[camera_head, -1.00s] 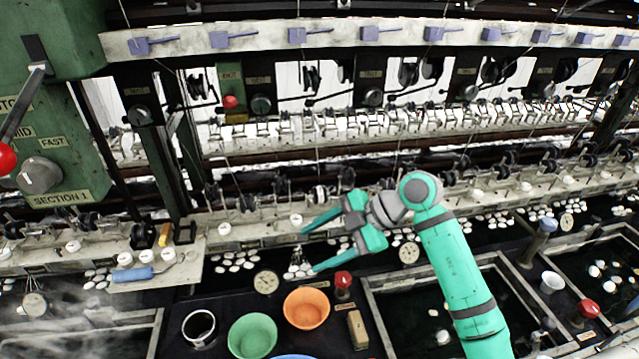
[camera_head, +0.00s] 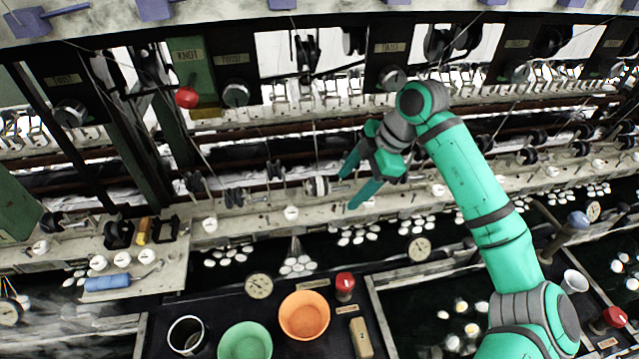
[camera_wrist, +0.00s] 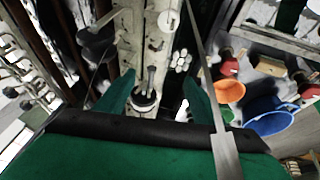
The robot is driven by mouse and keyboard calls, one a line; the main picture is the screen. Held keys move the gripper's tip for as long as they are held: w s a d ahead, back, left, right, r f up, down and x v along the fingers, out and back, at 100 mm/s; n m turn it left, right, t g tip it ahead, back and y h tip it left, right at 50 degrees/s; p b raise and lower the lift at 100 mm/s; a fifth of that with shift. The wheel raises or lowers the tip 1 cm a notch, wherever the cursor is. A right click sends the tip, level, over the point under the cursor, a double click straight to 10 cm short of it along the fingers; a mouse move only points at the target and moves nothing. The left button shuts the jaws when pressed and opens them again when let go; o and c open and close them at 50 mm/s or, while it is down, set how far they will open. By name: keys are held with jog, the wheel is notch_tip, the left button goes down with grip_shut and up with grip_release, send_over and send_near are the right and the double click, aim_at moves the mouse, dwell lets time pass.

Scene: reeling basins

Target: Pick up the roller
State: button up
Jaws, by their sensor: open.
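A small pale roller with dark ends (camera_head: 317,187) sits on the machine's long pale ledge, left of my gripper (camera_head: 348,189) in the head view. My gripper is open, its two green fingers pointing left toward the roller, with nothing held. In the wrist view, a pale, dark-rimmed piece that looks like this roller (camera_wrist: 146,99) shows between the fingers (camera_wrist: 160,80), its lower part hidden by my gripper's body. I cannot tell whether the fingers touch it. A blue cylinder with a thin handle (camera_head: 108,282) lies on the left shelf.
Black guide wheels (camera_head: 234,196) and white knobs (camera_head: 291,212) line the ledge. Thin threads run down from above. Orange (camera_head: 304,315) and green (camera_head: 245,343) bowls and a red-capped knob (camera_head: 345,282) stand below. Dark water basins lie in front.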

aim_at(326, 179)
jog(key=shift+w+a+f, duration=0.2)
jog(key=shift+w+a, duration=0.1)
jog(key=shift+a, duration=0.8)
jog(key=shift+w+a+f, duration=0.15)
jog(key=shift+w+a, duration=0.1)
jog(key=shift+a, duration=0.9)
jog(key=shift+w+a+f, duration=0.2)
jog(key=shift+w+a, duration=0.1)
jog(key=shift+a, duration=0.8)
jog(key=shift+s+d, duration=0.1)
jog(key=c, duration=1.2)
